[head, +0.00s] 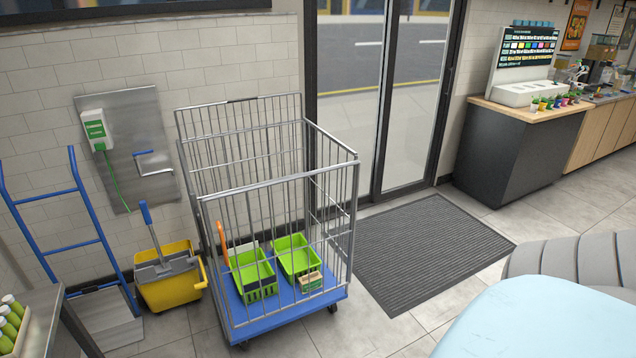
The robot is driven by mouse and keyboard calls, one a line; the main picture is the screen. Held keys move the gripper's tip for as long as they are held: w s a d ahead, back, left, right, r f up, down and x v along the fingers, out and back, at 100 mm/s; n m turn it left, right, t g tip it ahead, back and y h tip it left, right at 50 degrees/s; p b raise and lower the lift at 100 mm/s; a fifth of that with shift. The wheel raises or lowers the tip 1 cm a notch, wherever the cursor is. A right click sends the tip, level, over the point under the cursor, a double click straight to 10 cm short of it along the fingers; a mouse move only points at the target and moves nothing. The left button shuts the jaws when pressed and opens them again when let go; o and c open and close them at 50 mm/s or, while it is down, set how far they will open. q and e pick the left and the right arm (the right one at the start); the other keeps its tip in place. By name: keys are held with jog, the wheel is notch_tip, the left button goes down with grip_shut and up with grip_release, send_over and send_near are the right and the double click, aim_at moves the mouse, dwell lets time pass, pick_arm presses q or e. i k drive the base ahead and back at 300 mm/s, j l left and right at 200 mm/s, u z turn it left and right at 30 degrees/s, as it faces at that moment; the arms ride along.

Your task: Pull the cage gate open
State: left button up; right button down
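The wire cage trolley (278,180) stands left of centre in the head view, on a blue base (288,312) with castors. The barred panel facing me (276,215) spans the front and appears closed against the side panels. I cannot tell for certain which panel is the gate, and no latch is clear. Two green baskets (252,279) (298,262) and a small box (311,283) sit inside on the base, behind the bars. An orange upright item (222,243) also shows inside. Neither of my grippers is in view.
A yellow mop bucket (173,290) and a blue hand truck (70,245) stand left of the cage. A dark mat (430,250) lies to its right before the glass door (405,100). A light blue rounded surface (560,315) fills the lower right. Floor in front is clear.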

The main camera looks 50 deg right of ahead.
aim_at(288, 179)
jog(key=z, duration=1.4)
jog(key=i, duration=0.1)
jog(key=i+l+u, duration=0.15)
jog(key=i+u, duration=0.15)
jog(key=i, duration=0.8)
jog(key=u, duration=1.35)
